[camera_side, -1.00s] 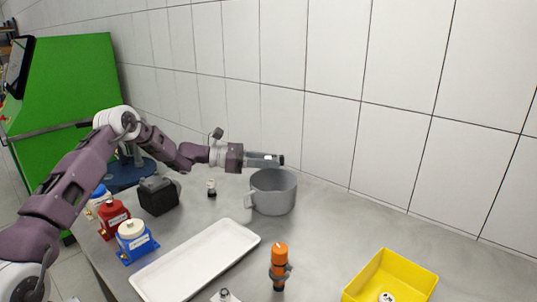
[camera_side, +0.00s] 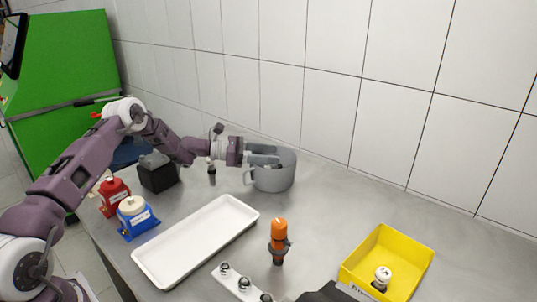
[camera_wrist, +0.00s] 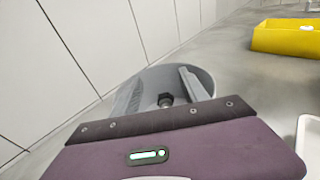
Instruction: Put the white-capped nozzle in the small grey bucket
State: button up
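The small grey bucket (camera_side: 274,180) stands on the table near the wall, its handle toward the left. My gripper (camera_side: 271,156) is over the bucket's opening, with its two grey fingers spread apart. The wrist view also shows the bucket (camera_wrist: 206,80) and my gripper's fingers (camera_wrist: 160,88) reaching into its mouth. A small dark part with a hexagonal end (camera_wrist: 166,99) shows between them, low in the bucket; no white cap is visible on it. A small black part with a pale top (camera_side: 212,174) stands on the table left of the bucket.
A yellow bin (camera_side: 360,248) at right holds a white-topped part (camera_side: 383,276). A white tray (camera_side: 195,240) lies in front, beside an orange-topped part (camera_side: 279,238) and a bolted metal strip (camera_side: 240,286). A black block (camera_side: 157,172), red bottle (camera_side: 115,196) and blue container (camera_side: 136,218) stand left.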

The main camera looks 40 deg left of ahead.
aim_at(269, 167)
dwell(0.5)
notch_tip(269, 167, up, 7)
dwell(0.3)
jog(key=s+d+r+m+g, duration=0.5)
jog(key=s+d+r+m, duration=0.35)
jog(key=d, duration=0.35)
jog(key=s+d+r+m+g+y, duration=0.2)
jog(key=s+d+m, duration=0.15)
jog(key=s, duration=0.35)
jog(key=s+d+r+m+g+y, duration=0.1)
jog(key=s+d+r+m+y, duration=0.1)
jog(key=s+m, duration=0.35)
jog(key=s+a+f+m+y, duration=0.1)
jog(key=s+a+m+y, duration=0.1)
jog(key=s, duration=0.7)
jog(key=s+a+f+m+t+y, duration=0.1)
jog(key=s+a+m+y, duration=0.1)
jog(key=s, duration=0.7)
jog(key=s+a+f+m+t+y, duration=0.1)
jog(key=s+a+m+y, duration=0.1)
jog(key=s+m, duration=0.3)
jog(key=s+y, duration=0.1)
jog(key=s, duration=0.2)
jog(key=shift+s+a+f, duration=0.15)
jog(key=shift+s+f, duration=0.05)
jog(key=shift+s, duration=0.2)
